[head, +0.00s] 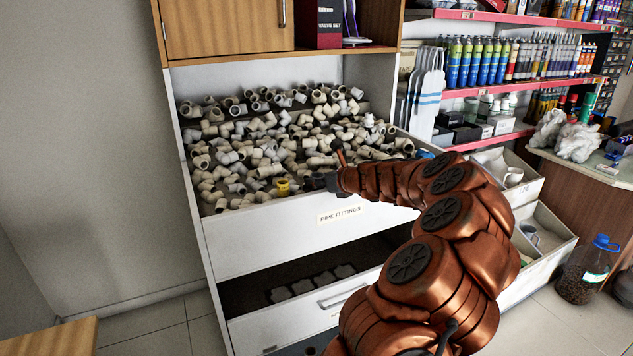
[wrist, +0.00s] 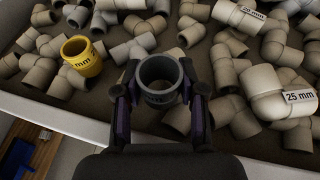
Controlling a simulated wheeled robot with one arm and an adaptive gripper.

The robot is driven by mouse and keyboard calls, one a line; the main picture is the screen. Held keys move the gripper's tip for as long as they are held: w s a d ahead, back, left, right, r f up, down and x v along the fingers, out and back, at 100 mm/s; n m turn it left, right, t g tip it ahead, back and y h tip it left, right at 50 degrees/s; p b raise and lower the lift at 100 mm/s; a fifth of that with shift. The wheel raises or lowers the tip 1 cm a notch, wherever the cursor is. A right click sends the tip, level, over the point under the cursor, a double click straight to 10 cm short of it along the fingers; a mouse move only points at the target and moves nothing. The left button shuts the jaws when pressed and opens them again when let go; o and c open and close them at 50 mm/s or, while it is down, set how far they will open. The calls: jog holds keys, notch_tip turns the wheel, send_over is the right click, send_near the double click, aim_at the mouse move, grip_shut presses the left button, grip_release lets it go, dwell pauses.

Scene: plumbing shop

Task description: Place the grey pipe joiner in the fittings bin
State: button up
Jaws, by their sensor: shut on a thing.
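The fittings bin (head: 262,240) is a wide white bin with a front label, filled with pale pipe fittings. My gripper (head: 318,183) reaches over its front part from the right. In the wrist view my gripper (wrist: 160,92) is shut on the grey pipe joiner (wrist: 158,97), a dark grey short tube held upright with its open end toward the camera. The joiner is above or among the fittings behind the bin's front wall; I cannot tell whether it touches them. In the head view the joiner is hard to make out at the gripper's tip.
A yellow fitting (head: 283,187) lies among the pale ones near the front wall, left of my gripper; it also shows in the wrist view (wrist: 81,55). An open lower drawer (head: 250,333) is below. A cabinet (head: 225,28) hangs above the bin.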

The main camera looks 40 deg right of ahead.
jog(key=o, duration=0.9)
jog(key=shift+o, duration=0.2)
jog(key=v, duration=1.2)
jog(key=shift+b, duration=0.3)
